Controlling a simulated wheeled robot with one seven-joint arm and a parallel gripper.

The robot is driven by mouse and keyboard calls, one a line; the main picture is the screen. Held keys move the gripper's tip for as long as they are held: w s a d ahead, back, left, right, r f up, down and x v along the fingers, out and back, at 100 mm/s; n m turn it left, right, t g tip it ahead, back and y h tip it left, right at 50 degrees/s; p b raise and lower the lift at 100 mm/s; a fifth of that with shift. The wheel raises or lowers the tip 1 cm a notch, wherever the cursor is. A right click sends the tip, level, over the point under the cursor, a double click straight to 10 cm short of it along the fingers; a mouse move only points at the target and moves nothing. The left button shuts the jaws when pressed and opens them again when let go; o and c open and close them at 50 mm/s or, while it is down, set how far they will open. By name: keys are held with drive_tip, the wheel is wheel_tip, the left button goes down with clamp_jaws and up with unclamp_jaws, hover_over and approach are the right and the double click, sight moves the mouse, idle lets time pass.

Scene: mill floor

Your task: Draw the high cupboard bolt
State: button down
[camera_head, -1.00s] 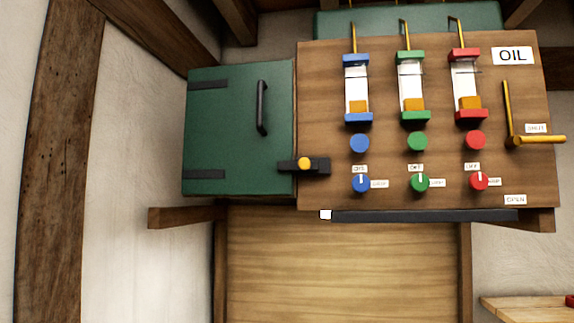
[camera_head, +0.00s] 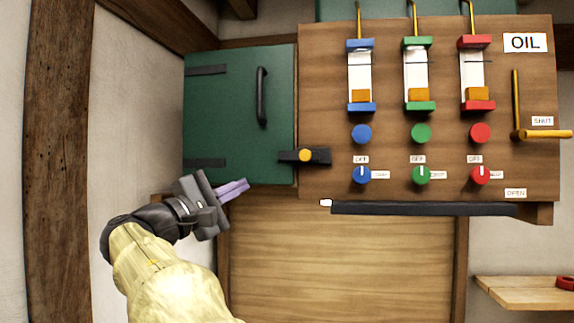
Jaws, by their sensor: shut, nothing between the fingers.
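The green cupboard (camera_head: 222,120) is shut, at the upper left, with a dark upright handle (camera_head: 262,96) on its door. The bolt (camera_head: 290,156) is a dark bar with a yellow knob (camera_head: 305,155). It lies level across the door's right edge and reaches onto the wooden panel, into a dark keeper (camera_head: 322,156). My gripper (camera_head: 240,188) is below and to the left of the bolt, near the cupboard's bottom edge. Its purple fingers are shut and empty, pointing right and slightly up. It is apart from the knob in the picture.
The wooden oil panel (camera_head: 385,185) right of the cupboard carries three sight glasses, coloured buttons and dials, and a brass lever (camera_head: 516,105). A dark rail (camera_head: 420,208) runs along its bottom. A small shelf (camera_head: 520,292) stands lower right. Plain boards fill the space below.

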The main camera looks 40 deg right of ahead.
drive_tip(key=p, duration=0.7)
approach(288, 165)
wheel_tip(288, 165, up, 2)
drive_tip(key=s+d, duration=0.2)
drive_tip(key=d, duration=0.1)
drive_tip(key=shift+s+d+r+p, duration=0.7)
drive_tip(key=shift+s+d+p, duration=0.05)
drive_tip(key=shift+s+d, duration=0.25)
drive_tip(key=shift+w, duration=0.1)
